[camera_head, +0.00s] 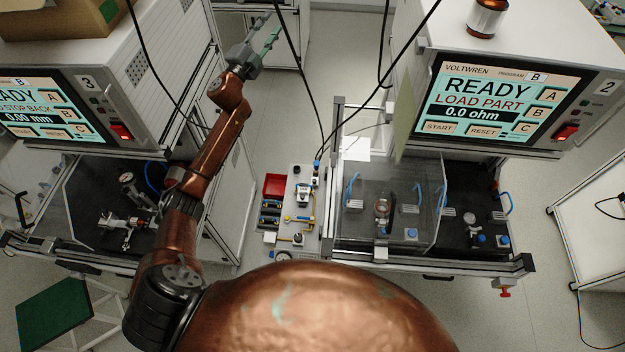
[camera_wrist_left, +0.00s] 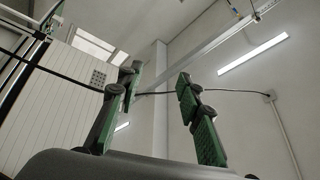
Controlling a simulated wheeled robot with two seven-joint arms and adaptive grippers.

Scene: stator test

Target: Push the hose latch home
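My left gripper (camera_head: 267,31) is raised at the top of the head view, beyond the two test stations. Its green-padded fingers stand apart with nothing between them in the left wrist view (camera_wrist_left: 157,80). A pale panel (camera_head: 298,240) with fittings, brass-coloured pipework and a gauge stands between the stations, well below my left gripper. I cannot make out which small part is the hose latch, or how it sits. My right gripper is not in view.
Station 3 (camera_head: 88,85) stands left and station 2 (camera_head: 500,62) right, its screen reading READY, LOAD PART. A clear guard (camera_head: 425,190) covers part of the right bench. A red bin (camera_head: 273,185) sits beside the panel. Black cables (camera_head: 298,75) hang near my left arm.

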